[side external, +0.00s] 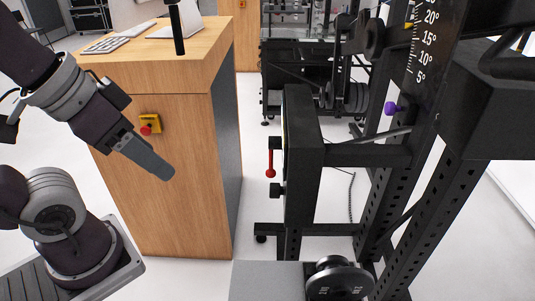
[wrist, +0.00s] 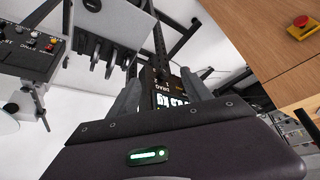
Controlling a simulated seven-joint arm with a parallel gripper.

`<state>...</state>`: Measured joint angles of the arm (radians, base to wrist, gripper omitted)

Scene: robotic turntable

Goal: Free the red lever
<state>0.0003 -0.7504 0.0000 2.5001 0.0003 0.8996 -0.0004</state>
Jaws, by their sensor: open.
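The red lever (side external: 271,163) hangs down from the left side of an upright black box (side external: 303,155) on the black rack in the side external view. Its round end points downward, and a black knob sits just below it. My gripper (side external: 164,171) is to the left of the lever, at about the same height in the picture, clearly apart from it. It points down and right, in front of the wooden cabinet. The fingers overlap from this side. In the wrist view my gripper (wrist: 165,88) is open with nothing held. I cannot make out the lever surely there.
The wooden cabinet (side external: 165,185) stands behind my gripper, with a red emergency button (side external: 146,130) on its yellow box; this button (wrist: 301,22) also shows in the wrist view. The black rack (side external: 400,155) fills the right side.

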